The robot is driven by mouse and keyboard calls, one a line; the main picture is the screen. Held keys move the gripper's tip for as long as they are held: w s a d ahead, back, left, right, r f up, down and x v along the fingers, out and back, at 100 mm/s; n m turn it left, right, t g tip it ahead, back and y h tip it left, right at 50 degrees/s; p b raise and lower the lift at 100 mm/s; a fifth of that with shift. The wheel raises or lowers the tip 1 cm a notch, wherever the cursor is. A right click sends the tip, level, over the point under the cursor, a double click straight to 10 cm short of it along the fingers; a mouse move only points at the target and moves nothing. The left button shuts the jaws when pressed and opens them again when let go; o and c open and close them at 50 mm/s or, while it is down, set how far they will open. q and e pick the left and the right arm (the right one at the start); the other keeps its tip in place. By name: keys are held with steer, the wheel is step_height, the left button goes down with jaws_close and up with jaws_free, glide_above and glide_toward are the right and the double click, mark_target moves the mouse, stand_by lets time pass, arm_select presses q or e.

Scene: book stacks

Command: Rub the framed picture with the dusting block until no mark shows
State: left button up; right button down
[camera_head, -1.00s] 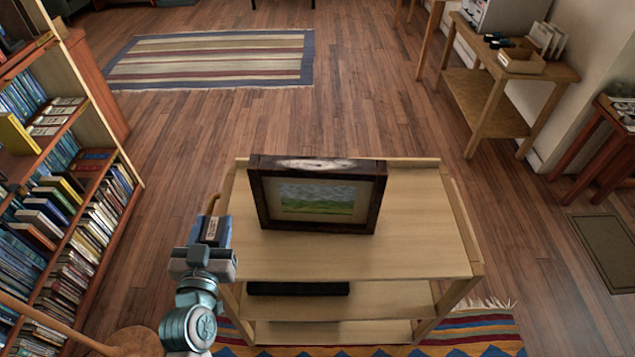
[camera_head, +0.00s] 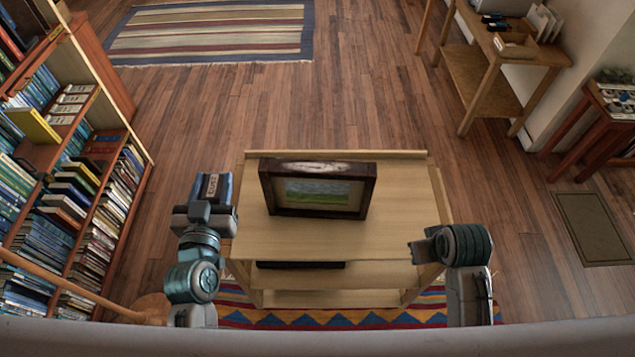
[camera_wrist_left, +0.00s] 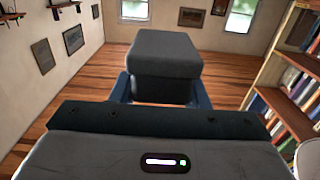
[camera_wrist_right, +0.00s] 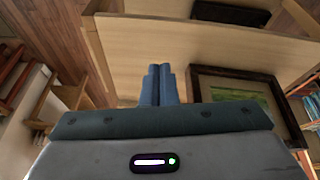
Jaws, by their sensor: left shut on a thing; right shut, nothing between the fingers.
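The framed picture (camera_head: 318,193), a green landscape in a dark wooden frame, stands upright on the top of the light wooden cart (camera_head: 290,241). A pale whitish mark (camera_head: 312,167) shows along the frame's top edge. My left gripper (camera_head: 213,187) is shut on the dark grey dusting block (camera_wrist_left: 165,62), which fills the left wrist view's middle. It is at the cart's left side, apart from the picture. My right gripper (camera_head: 414,250) is shut and empty near the cart's right front corner. The right wrist view shows its closed blue fingers (camera_wrist_right: 158,84) and the frame (camera_wrist_right: 245,90).
A tall bookcase (camera_head: 75,150) stands close on the left. A black item (camera_head: 300,265) lies on the cart's lower shelf. A side table (camera_head: 490,80) is at the back right. The cart top around the picture is clear.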

arm_select(q)
steer(key=shift+w+r, duration=0.15)
steer(key=shift+w, duration=0.05)
arm_select(e)
steer(key=w+a+r+n+y, duration=0.1)
steer(key=w+a+r, duration=0.2)
steer(key=w, duration=0.3)
steer(key=w+a+r+n, duration=0.1)
steer(key=w+a+r, duration=0.1)
steer(key=w, duration=0.5)
step_height(320, 180, up, 6)
steer(key=n+y, duration=0.2)
glide_above(369, 163)
steer(key=s, duration=0.2)
steer(key=shift+w+d+r+t, duration=0.1)
steer(key=shift+w+d+t, duration=0.2)
steer(key=shift+d, duration=0.1)
arm_select(q)
steer(key=shift+s, duration=0.1)
arm_select(e)
steer(key=shift+s+f, duration=0.15)
steer(key=shift+f, duration=2.2)
steer(key=shift+f, duration=0.45)
steer(key=shift+r, duration=3.05)
steer(key=shift+r, duration=0.1)
